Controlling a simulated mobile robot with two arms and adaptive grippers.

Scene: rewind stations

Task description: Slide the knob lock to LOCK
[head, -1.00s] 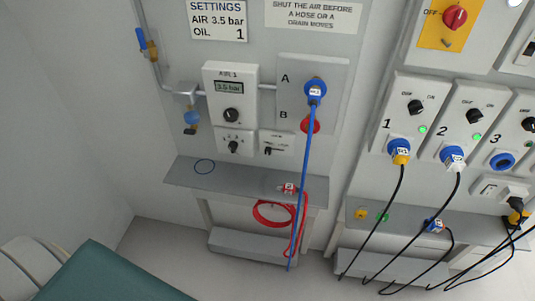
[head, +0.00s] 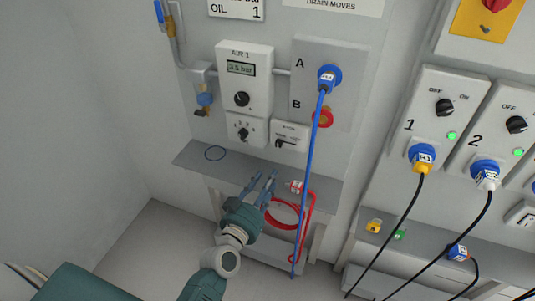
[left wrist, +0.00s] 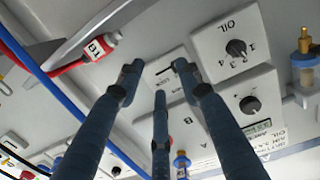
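The knob lock (head: 290,135) is a small pale panel with a dark slider, right of the oil dial (head: 244,130) and below the air unit. Its slider (head: 279,143) sits at the left of its slot in the head view. In the left wrist view the lock panel (left wrist: 170,88) appears inverted, partly hidden behind my fingers; a "LOCK" label is partly readable. My left gripper (head: 262,178) is open and empty, its fingers pointing up toward the panel from below, in front of the shelf. It appears apart from the slider. My right gripper is not in view.
A blue hose (head: 307,185) hangs from port A, right of my gripper. A red coupling (head: 297,187) and coiled red hose (head: 287,213) are close by.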

